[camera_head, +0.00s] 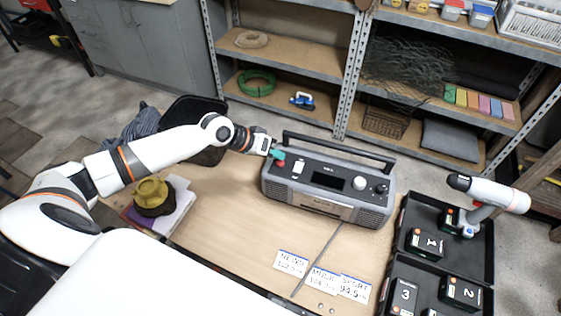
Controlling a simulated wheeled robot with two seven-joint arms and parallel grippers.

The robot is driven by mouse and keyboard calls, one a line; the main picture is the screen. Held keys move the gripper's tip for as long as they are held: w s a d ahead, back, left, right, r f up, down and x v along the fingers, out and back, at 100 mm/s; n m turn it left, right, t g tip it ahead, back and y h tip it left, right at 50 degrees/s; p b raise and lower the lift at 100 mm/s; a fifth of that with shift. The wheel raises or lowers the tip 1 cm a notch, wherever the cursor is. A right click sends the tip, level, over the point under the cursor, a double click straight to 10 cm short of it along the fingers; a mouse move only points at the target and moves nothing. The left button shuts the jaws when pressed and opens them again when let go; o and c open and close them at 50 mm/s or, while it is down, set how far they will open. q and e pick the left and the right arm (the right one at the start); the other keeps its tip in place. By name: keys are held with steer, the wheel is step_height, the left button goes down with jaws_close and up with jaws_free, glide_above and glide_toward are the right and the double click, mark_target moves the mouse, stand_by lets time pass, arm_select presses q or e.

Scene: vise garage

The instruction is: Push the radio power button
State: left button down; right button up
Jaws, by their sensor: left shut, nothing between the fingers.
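The grey and black radio (327,187) stands upright on the wooden workbench (230,215), with its carry handle across the top. Its top panel has a dark display, round knobs at the right and a light switch near the left. A small red spot, perhaps the power button (280,163), shows at the panel's left end. My left gripper (276,152) is shut and empty, its tip right at that left end by the red spot. I cannot tell whether it touches the radio. My right gripper is not in view.
Station cards (323,280) and a thin rod lie in front of the radio. A black case (445,240) with numbered batteries and a white drill (490,193) is at the right. Metal shelves (290,60) stand behind.

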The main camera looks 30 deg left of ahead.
arm_select(q)
steer(key=shift+f, duration=0.1)
stand_by(0.3)
steer(key=shift+f, duration=0.35)
steer(key=shift+f+b, duration=0.35)
steer(key=shift+f, duration=0.1)
stand_by(0.5)
stand_by(0.4)
steer(key=shift+r+p, duration=0.85)
steer(key=shift+p, duration=0.05)
steer(key=shift+r, duration=0.15)
step_height(320, 180, up, 5)
steer(key=p, duration=0.5)
